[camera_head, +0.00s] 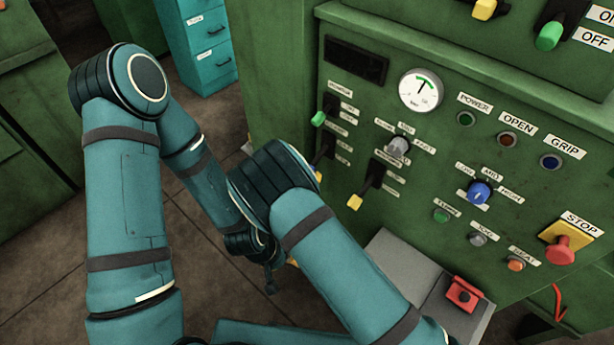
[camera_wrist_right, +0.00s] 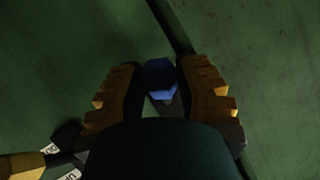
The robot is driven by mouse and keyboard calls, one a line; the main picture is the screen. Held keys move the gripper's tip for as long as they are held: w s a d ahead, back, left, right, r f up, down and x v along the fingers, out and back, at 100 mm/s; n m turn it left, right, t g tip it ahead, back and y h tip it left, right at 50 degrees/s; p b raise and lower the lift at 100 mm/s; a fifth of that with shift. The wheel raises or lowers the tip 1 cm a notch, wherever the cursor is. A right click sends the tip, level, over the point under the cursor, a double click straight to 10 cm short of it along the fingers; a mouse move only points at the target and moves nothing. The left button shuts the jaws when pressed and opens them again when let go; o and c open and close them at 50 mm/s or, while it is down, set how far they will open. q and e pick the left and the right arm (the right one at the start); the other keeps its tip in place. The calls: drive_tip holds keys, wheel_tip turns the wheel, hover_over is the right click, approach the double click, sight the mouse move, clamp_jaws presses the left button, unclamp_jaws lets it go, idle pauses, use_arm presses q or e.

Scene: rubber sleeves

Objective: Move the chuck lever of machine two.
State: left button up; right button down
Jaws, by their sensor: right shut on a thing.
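In the right wrist view my right gripper (camera_wrist_right: 165,95) has its two ridged yellow-brown fingers shut on a blue lever handle (camera_wrist_right: 160,76), with a dark stem partly hidden below it. I cannot read which lever is labelled for the chuck. My left gripper (camera_head: 270,280) hangs dark and small beyond the right forearm; its fingers are too unclear to judge.
A green-tipped lever (camera_head: 318,119) sits above and a yellow-tipped lever (camera_head: 356,201) sits right of the right wrist. Farther right are a blue knob (camera_head: 480,193) and a red stop button (camera_head: 560,250). A grey ledge with a red box (camera_head: 461,294) juts out below.

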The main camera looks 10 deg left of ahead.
drive_tip(key=shift+w+d+f+t, duration=0.1)
drive_tip(key=shift+w+f+t, duration=0.1)
drive_tip(key=shift+t, duration=0.1)
drive_tip(key=c, duration=0.6)
unclamp_jaws()
wheel_tip(320, 180, up, 10)
drive_tip(key=shift+s, duration=0.1)
idle(0.6)
